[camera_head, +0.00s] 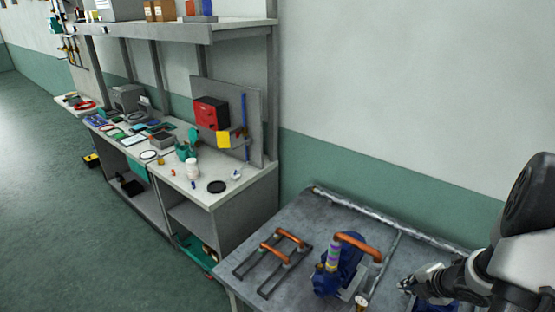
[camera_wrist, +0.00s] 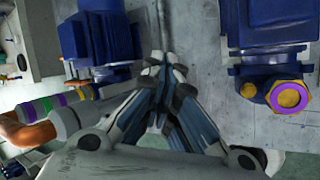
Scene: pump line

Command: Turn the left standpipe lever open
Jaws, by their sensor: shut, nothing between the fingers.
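A blue pump (camera_head: 341,268) with a copper pipe (camera_head: 360,243) and an upright pipe with coloured bands (camera_head: 333,256) stands on the grey metal table. The banded pipe also shows in the wrist view (camera_wrist: 48,104), lying across the left side beside a blue pump body (camera_wrist: 98,38). I cannot make out a standpipe lever in either view. My gripper (camera_head: 404,284) is right of the pump, low over the table. In the wrist view its fingers (camera_wrist: 163,68) meet at the tips with nothing between them, in the gap between two blue pump bodies.
A second blue pump (camera_wrist: 265,35) with a brass and purple ring fitting (camera_wrist: 289,96) is to the gripper's right in the wrist view. The metal table (camera_head: 310,222) has bare room at the back.

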